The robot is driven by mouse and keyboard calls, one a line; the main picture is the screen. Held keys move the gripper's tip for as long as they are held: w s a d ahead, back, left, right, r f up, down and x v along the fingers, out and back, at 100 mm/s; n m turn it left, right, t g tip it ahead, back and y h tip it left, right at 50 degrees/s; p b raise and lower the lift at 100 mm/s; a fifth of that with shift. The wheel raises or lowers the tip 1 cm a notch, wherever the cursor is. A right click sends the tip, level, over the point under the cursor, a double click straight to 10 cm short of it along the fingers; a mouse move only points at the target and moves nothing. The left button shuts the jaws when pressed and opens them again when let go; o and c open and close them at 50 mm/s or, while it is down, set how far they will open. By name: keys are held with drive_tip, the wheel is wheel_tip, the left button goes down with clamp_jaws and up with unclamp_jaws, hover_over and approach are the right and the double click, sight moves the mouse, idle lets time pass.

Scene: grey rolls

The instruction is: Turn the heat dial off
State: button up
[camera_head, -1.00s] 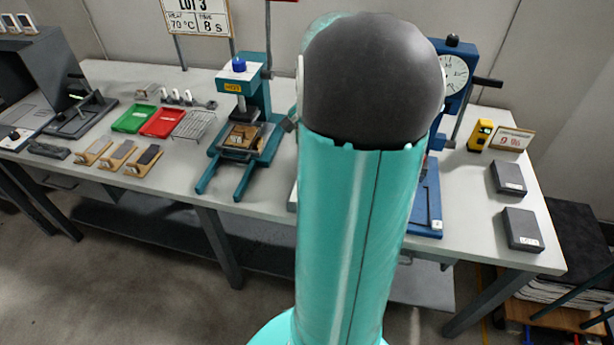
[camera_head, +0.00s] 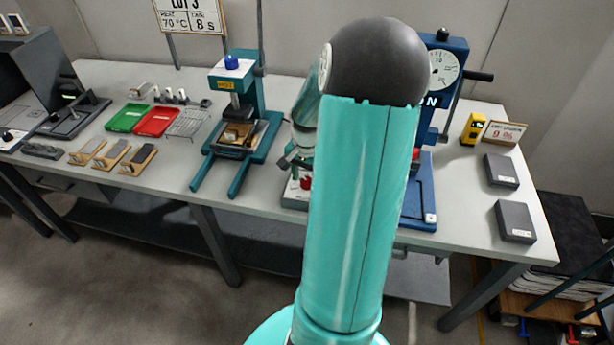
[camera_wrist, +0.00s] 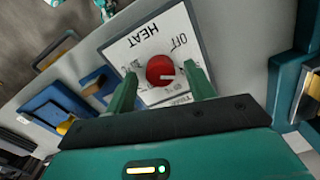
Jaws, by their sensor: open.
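The heat dial (camera_wrist: 160,70) is a round red knob on a white panel (camera_wrist: 118,50) lettered HEAT and OFF, upside down in the wrist view. Its pale pointer mark lies toward the picture's right, and OFF is printed at its upper right. My gripper (camera_wrist: 161,74) is open, with one green finger on each side of the dial. I cannot tell whether the fingers touch it. In the head view the red dial (camera_head: 305,183) shows partly, on a low box (camera_head: 295,198) at the bench's front edge. My gripper (camera_head: 298,157) is above it, partly hidden by my arm.
A teal press (camera_head: 240,110) stands left of the dial box, and a blue press with a round gauge (camera_head: 443,70) stands right of it, partly behind my arm. Grey blocks (camera_head: 515,221) lie at the bench's right end. Free bench top (camera_head: 455,180) lies between.

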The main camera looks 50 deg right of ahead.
drive_tip(key=c, duration=1)
drive_tip(key=shift+o, duration=0.2)
drive_tip(key=shift+n, duration=0.3)
drive_tip(key=n, duration=1.1)
drive_tip(key=shift+n, duration=0.3)
drive_tip(key=o, duration=1)
drive_tip(key=shift+c, duration=0.2)
